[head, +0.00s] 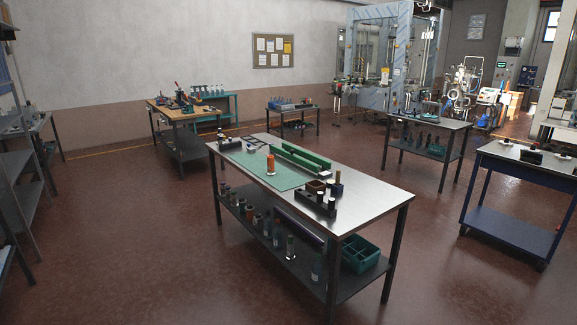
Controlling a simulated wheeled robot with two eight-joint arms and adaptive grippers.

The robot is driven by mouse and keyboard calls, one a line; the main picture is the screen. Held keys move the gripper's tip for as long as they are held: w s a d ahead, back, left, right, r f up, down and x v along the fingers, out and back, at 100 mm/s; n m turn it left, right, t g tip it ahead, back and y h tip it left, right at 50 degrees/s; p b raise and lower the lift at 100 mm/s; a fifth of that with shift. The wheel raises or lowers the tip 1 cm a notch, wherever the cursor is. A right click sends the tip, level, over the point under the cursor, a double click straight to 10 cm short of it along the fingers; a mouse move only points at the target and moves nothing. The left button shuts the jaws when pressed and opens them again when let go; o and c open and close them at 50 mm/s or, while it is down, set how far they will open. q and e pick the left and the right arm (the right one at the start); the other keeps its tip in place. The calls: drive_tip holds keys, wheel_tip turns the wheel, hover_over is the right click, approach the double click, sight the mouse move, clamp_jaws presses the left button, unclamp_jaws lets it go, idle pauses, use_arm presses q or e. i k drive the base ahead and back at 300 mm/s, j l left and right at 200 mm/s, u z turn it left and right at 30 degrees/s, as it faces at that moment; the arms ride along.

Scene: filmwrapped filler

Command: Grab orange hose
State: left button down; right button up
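I cannot make out an orange hose for certain. A small upright orange object (270,165), shaped like a bottle, stands on the green mat (262,177) on the central metal table (365,190). A patch of orange (526,98) also shows by the machines at the far right, too small to identify. Neither of my grippers is in view.
The central table also bears green rails (300,157) and a black holder (316,203); its lower shelf holds bottles and a teal crate (358,254). A blue cart (518,190) stands right, a wooden workbench (181,113) back left. The floor around the central table is clear.

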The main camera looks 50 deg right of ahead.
sight(270, 171)
drive_tip(key=z, duration=1.65)
drive_tip(key=i+j+u, duration=0.15)
drive_tip(key=i+u, duration=0.15)
drive_tip(key=i, duration=0.9)
drive_tip(key=i+l+u, duration=0.1)
drive_tip(key=i+u, duration=0.2)
drive_tip(key=i, duration=0.85)
drive_tip(key=i+z, duration=0.1)
drive_tip(key=i, duration=0.4)
drive_tip(key=i+j+z, duration=0.1)
drive_tip(key=i, duration=0.4)
drive_tip(key=i+j+z, duration=0.15)
drive_tip(key=i, duration=0.3)
